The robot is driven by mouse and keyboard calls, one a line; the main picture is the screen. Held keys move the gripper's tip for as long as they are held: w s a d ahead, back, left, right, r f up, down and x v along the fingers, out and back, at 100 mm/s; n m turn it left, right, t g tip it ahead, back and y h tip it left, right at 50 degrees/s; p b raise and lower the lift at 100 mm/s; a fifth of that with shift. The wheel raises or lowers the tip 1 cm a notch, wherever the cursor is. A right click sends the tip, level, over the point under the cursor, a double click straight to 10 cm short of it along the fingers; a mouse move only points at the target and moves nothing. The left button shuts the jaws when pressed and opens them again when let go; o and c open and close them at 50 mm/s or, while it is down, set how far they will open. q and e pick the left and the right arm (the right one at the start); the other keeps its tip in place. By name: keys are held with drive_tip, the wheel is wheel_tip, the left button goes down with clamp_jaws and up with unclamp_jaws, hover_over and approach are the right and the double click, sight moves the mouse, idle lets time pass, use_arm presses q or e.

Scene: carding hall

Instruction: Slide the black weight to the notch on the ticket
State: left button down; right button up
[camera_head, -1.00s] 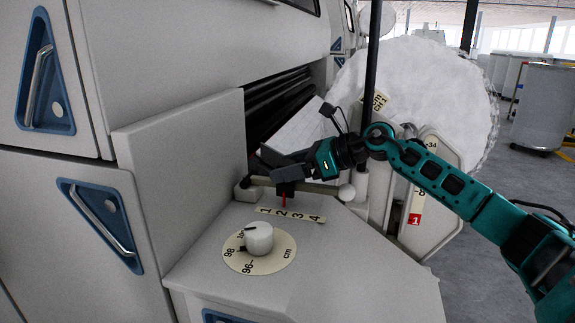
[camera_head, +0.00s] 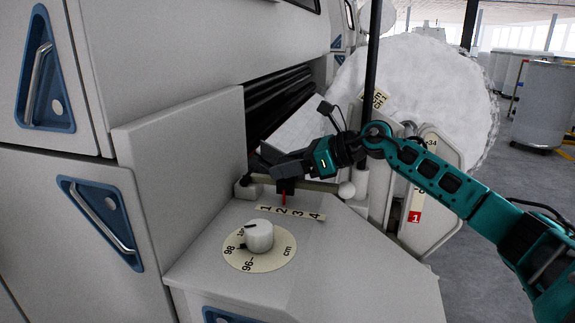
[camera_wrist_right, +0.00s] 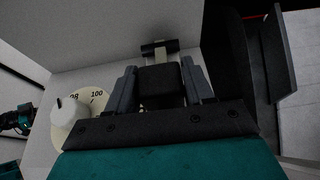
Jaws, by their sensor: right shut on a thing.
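The black weight (camera_head: 285,187) sits on a pale bar (camera_head: 318,186) above the number strip. A thin red pointer (camera_head: 284,199) hangs under it, close to the 2. My right gripper (camera_head: 275,169) is shut on the weight. In the right wrist view the weight (camera_wrist_right: 160,84) lies between the two grey fingers. The number strip (camera_head: 290,213) reads 1 to 4 and shows no clear notch. A cream ticket (camera_head: 377,99) with partly readable print is behind the arm. My left gripper is absent from the head view; a dark and teal part at the wrist view's left edge is unclear.
A white knob (camera_head: 259,236) on a cm dial stands in front of the bar. A tall panel (camera_head: 185,145) rises to the left. A black post (camera_head: 373,60) and a scale with a red 1 marker (camera_head: 415,218) are right of the bar, near my arm.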

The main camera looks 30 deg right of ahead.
sight(281, 159)
clamp_jaws()
drive_tip(key=shift+w+a+r+p, duration=0.1)
drive_tip(key=shift+w+r+p, duration=0.1)
drive_tip(key=shift+p, duration=0.1)
drive_tip(key=shift+w+a+p, duration=0.85)
drive_tip(key=shift+w+a, duration=0.25)
drive_tip(key=shift+w, duration=0.15)
drive_tip(key=shift+f, duration=0.1)
drive_tip(key=o, duration=0.8)
unclamp_jaws()
drive_tip(key=o, duration=0.4)
drive_tip(key=shift+w+a, duration=0.1)
